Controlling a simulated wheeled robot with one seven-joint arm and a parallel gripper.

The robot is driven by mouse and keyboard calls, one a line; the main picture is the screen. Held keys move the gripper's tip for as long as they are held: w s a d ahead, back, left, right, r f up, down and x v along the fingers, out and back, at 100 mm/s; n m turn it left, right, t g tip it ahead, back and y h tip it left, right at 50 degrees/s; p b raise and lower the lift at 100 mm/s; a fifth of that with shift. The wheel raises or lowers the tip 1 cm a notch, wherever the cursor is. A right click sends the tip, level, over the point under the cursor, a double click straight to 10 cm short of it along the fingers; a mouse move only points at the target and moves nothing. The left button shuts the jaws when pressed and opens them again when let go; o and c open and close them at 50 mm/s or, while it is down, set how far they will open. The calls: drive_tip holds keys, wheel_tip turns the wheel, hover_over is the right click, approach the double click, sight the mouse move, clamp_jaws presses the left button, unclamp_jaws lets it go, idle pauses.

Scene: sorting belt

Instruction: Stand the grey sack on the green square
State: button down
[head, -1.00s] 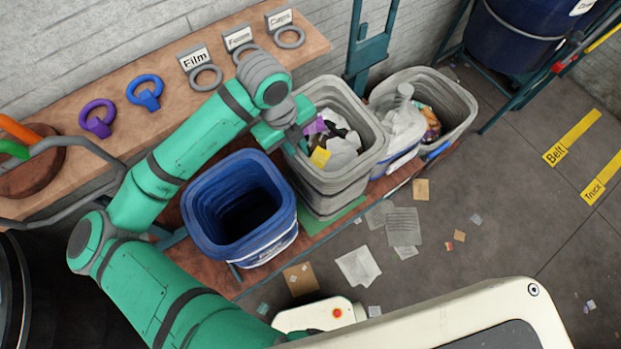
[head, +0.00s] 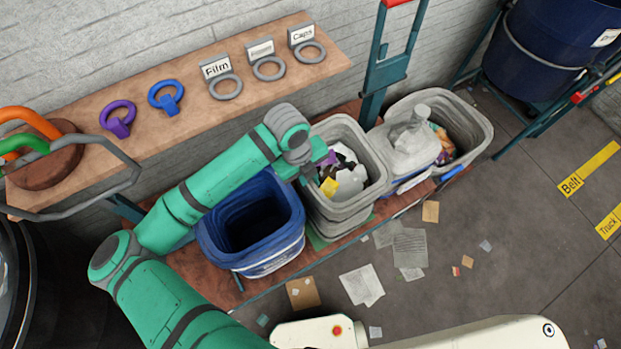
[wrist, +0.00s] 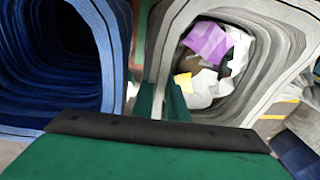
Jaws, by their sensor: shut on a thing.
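The grey sack (head: 347,222) is open-topped and holds mixed scraps, white, purple and yellow. It looks upright just right of the blue sack. My gripper (head: 306,172) is shut on its left rim. In the wrist view, my gripper's fingers (wrist: 163,101) pinch the rim of the grey sack (wrist: 262,60). The green square (head: 316,242) shows only as thin edges under and beside the sack's base. The sack hides the rest, and I cannot tell whether its base rests on the square or hangs slightly above.
The blue sack (head: 285,243) stands close on the left. A wooden shelf (head: 190,125) with rings runs behind. Papers (head: 361,286) litter the floor in front.

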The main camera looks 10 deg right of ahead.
drive_tip(key=c, duration=1.7)
unclamp_jaws()
drive_tip(key=shift+s+f, duration=0.1)
drive_tip(key=shift+c, duration=0.2)
wheel_tip(320, 180, up, 12)
drive_tip(key=a, duration=0.2)
drive_tip(key=shift+w, duration=0.3)
